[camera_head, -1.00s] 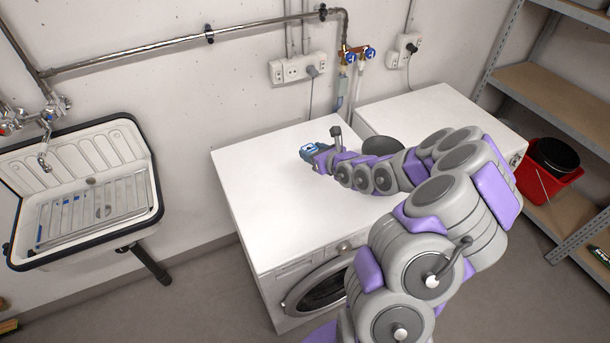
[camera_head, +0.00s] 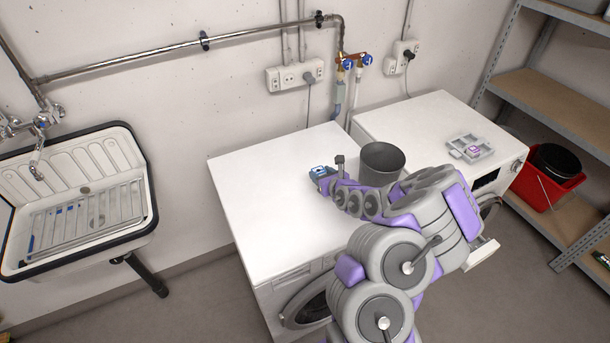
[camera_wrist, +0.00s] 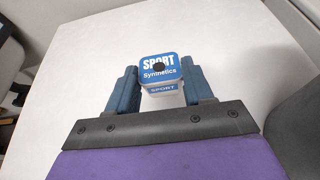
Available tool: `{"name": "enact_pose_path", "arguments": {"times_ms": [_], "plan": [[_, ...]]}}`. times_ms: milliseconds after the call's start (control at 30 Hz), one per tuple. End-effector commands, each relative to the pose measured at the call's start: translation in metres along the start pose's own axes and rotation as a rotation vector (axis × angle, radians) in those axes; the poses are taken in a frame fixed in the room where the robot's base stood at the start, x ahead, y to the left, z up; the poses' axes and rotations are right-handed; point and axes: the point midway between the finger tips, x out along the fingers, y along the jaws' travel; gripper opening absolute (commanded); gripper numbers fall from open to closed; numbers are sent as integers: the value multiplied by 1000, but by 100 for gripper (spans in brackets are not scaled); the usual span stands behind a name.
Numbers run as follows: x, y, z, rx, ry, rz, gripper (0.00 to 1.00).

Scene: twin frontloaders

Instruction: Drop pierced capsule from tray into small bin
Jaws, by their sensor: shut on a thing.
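My gripper (camera_wrist: 161,90) is shut on a small capsule (camera_wrist: 160,68) with a blue "SPORT Synthetics" label and a dark hole in its top. The capsule also shows as a small blue shape in the head view (camera_head: 318,171), above the left washer top. The small grey bin (camera_head: 383,158) stands at the right of that top, behind and to the right of my gripper, partly hidden by my arm. The light grey tray (camera_head: 485,151) lies on the right machine's top with a purple-marked item (camera_head: 473,150) in it.
The left washer top (camera_head: 265,185) is mostly bare. A socket strip (camera_head: 293,75) and pipes with taps (camera_head: 350,62) are on the wall behind. A sink (camera_head: 85,190) is at left. A shelf (camera_head: 545,100) with a red bucket (camera_head: 540,187) is at right.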

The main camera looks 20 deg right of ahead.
Motion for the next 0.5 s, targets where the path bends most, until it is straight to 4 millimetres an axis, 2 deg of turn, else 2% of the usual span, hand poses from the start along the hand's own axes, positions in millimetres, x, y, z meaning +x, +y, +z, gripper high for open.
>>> {"name": "enact_pose_path", "arguments": {"times_ms": [33,200,300,500], "plan": [[13,8,1,-10,0,4,22],[45,21,11,-8,1,4,22],[56,22,15,-3,1,1,22],[66,24,18,3,2,4,22]]}}
